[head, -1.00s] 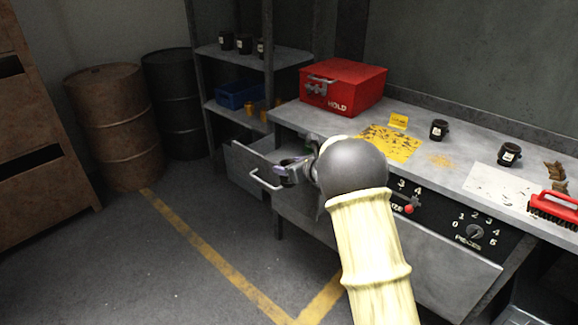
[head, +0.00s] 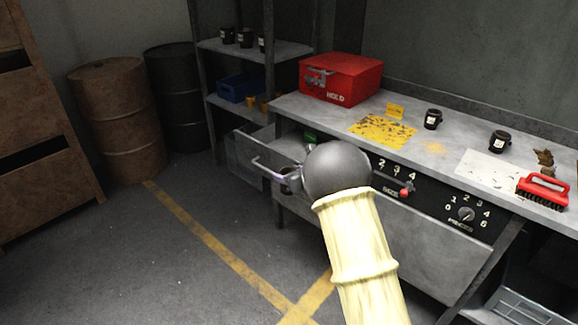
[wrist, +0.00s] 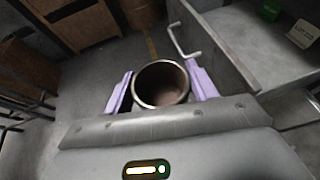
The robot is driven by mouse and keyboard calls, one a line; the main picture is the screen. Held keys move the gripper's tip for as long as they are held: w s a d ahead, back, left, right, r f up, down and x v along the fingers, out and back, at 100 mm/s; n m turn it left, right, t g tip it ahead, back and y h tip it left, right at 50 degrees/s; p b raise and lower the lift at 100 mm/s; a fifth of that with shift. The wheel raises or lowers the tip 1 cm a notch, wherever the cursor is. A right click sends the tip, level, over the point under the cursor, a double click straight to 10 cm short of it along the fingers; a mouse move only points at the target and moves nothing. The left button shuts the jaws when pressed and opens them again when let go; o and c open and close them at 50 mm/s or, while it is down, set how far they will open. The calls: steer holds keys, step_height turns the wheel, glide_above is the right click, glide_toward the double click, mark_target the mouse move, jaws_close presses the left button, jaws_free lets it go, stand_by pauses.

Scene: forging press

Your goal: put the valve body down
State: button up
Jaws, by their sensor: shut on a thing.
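My gripper (wrist: 161,86) has its two lavender fingers shut on the valve body (wrist: 162,83), a hollow round piece with a pale metal rim and a brownish inside. Its open end faces the wrist camera. In the head view, my gripper (head: 290,178) is at the front of the open drawer, and my arm's dark round joint hides part of it. The held piece shows there only as a small dark shape. In the wrist view it is beside the drawer handle (wrist: 182,42), outside the drawer, with floor beyond it.
The pulled-out drawer (head: 250,146) holds a green item (wrist: 271,10) and a labelled box (wrist: 303,33). On the bench (head: 290,106) are a red box (head: 341,80), a yellow mat (head: 383,130), two black labelled cups (head: 433,119) and a red brush (head: 543,185). Barrels (head: 115,120) stand left; floor between is clear.

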steer(key=s+d+f+m+t+h+b, duration=0.1)
steer(key=s+d+f+m+h, duration=0.2)
steer(key=f, duration=0.7)
steer(key=s+d+f+m+t+h, duration=0.15)
steer(key=s+d+f, duration=0.25)
steer(key=f, duration=0.6)
steer(key=s+d+f+m+h, duration=0.2)
steer(key=s+d, duration=0.1)
steer(key=d, duration=0.3)
steer(key=s+d+f+m+h, duration=0.1)
steer(key=s+d+m+h, duration=0.1)
steer(key=s+d, duration=0.2)
steer(key=d+t, duration=0.1)
steer(key=d, duration=0.2)
steer(key=shift+s+f+h+b, duration=0.15)
steer(key=shift+f+h+b, duration=0.2)
steer(key=shift+f, duration=0.05)
steer(key=shift+f, duration=0.1)
